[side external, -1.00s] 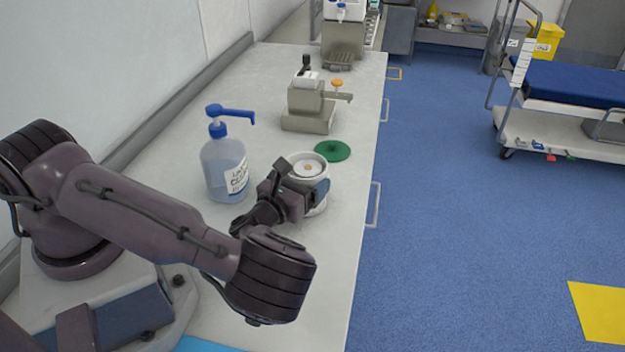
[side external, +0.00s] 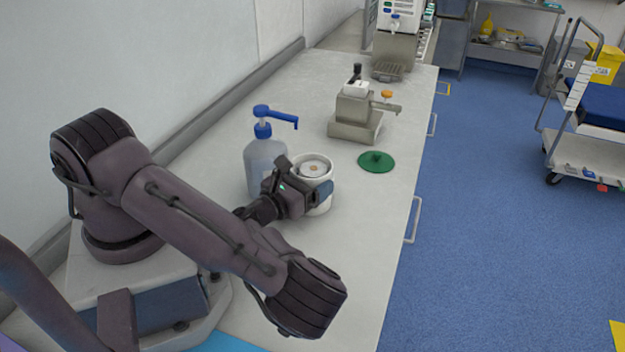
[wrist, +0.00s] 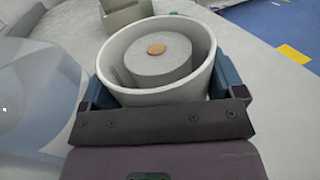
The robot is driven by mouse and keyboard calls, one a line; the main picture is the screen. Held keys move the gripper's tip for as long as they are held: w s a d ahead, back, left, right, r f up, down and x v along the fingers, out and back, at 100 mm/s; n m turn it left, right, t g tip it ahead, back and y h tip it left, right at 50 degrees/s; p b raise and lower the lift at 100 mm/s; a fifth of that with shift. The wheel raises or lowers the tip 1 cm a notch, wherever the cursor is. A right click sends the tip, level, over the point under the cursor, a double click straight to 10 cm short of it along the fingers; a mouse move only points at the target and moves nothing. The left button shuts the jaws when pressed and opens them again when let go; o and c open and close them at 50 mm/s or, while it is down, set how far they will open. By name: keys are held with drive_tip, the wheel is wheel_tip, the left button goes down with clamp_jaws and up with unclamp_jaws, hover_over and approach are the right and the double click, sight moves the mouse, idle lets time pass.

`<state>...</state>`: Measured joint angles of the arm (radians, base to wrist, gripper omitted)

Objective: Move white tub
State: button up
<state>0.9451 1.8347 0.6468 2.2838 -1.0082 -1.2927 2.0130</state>
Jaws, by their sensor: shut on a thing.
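The white tub (side external: 325,200) stands upright at the middle of the counter in the side view. It is round and open at the top. In the wrist view the tub (wrist: 112,62) shows a grey cylinder (wrist: 160,62) inside, with a small tan disc (wrist: 156,48) on top. My gripper (side external: 308,190) is shut on the tub, with one finger on each side of its wall. In the wrist view my gripper (wrist: 160,92) has its blue-grey fingers against the left and right sides. I cannot tell whether the tub's base touches the counter.
A clear pump bottle (side external: 262,163) with a blue pump stands close to the tub's left. A green lid (side external: 376,161) lies behind and right of the tub. A beige device (side external: 356,118) stands farther back. The counter (side external: 350,250) is bare in front, with its edge at right.

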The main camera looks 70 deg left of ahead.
drive_tip(key=shift+a, duration=0.1)
drive_tip(key=o, duration=0.9)
drive_tip(key=shift+s, duration=0.1)
drive_tip(key=shift+s+d, duration=0.2)
drive_tip(key=shift+s, duration=0.05)
drive_tip(key=v, duration=0.2)
drive_tip(key=shift+s+d+r, duration=0.1)
drive_tip(key=shift+s+r, duration=0.05)
drive_tip(key=shift+s, duration=0.15)
wheel_tip(320, 180, up, 7)
drive_tip(key=shift+w+f, duration=0.15)
